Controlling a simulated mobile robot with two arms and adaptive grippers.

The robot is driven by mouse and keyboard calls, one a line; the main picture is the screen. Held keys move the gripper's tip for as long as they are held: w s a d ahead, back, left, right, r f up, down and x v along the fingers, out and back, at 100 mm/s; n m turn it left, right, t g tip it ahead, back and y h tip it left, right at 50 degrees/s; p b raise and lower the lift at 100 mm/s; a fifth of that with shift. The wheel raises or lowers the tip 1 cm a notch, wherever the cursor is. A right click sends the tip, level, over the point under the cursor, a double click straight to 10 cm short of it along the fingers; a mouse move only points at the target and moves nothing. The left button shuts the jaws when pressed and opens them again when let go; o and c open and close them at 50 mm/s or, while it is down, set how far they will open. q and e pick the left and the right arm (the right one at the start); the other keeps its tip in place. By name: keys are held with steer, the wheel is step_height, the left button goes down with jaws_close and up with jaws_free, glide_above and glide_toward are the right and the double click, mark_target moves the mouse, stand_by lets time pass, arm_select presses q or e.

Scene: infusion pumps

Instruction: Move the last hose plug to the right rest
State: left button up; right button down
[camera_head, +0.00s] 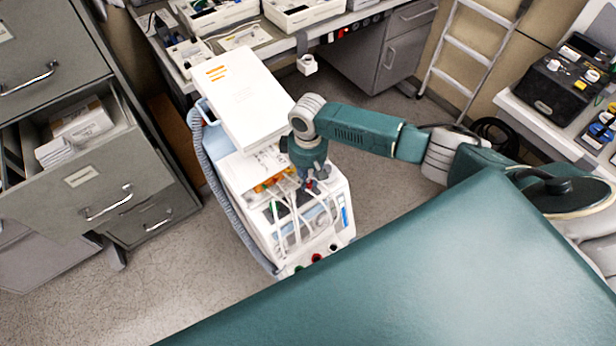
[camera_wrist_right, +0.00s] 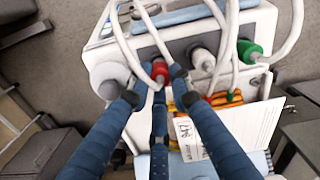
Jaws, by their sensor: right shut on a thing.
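My right gripper (camera_head: 312,180) is over the top of the white pump machine (camera_head: 338,226), fingers pointing down. In the right wrist view my right gripper (camera_wrist_right: 157,82) is shut on a red hose plug (camera_wrist_right: 160,69), with a white hose running up from it. To the right are a grey-white plug (camera_wrist_right: 203,57) and a green plug (camera_wrist_right: 248,50), both with white hoses. A round white part (camera_wrist_right: 109,78) is left of the gripper. I cannot tell which part is the right rest. The fingers partly hide the panel. My left gripper is out of view.
A large white box (camera_head: 240,95) sits on the machine's back part. A ribbed grey-blue hose (camera_head: 225,195) runs down its left side. Grey cabinets with an open drawer (camera_head: 80,150) stand left. Free floor (camera_head: 370,165) lies behind and right of the machine.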

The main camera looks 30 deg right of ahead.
steer(key=shift+f, duration=0.5)
steer(key=c, duration=1.5)
jaws_free()
steer(key=shift+r, duration=0.1)
